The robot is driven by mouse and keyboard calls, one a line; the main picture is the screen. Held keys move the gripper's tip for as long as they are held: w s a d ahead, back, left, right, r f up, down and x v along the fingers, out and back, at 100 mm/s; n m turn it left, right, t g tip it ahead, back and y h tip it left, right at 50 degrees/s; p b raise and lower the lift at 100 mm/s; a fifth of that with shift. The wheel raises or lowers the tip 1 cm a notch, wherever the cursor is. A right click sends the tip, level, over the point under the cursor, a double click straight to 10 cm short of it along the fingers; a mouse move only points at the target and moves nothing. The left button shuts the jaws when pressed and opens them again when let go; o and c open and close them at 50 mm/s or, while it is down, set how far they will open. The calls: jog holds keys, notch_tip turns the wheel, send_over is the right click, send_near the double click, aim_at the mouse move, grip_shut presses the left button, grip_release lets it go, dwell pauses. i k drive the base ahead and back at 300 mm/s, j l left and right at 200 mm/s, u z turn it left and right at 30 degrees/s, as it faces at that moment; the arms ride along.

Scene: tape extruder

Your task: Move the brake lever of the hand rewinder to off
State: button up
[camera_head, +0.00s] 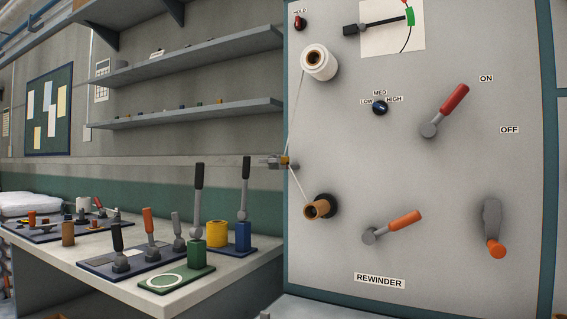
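The rewinder panel (340,235) is a light grey upright board with a blue-green frame and a "REWINDER" label (380,281). A red-handled lever (453,98) on a grey pivot stands in its upper right part. It tilts up and right, toward the side of the "ON" label (486,78). The "OFF" label (509,130) sits lower, to the right at about the pivot's height. No label naming either lever as the brake can be seen. An orange-handled lever (404,219) lower down points right and slightly up. My gripper is not in view.
The panel also carries a white spool (319,62), a brown core (319,208), a LOW-MED-HIGH knob (380,108), a HOLD knob (300,22) and a crank (493,225). Left stands a bench (240,280) with several upright levers. The panel face around the red lever is clear.

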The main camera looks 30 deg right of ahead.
aim_at(428, 130)
jog(key=z, duration=1.7)
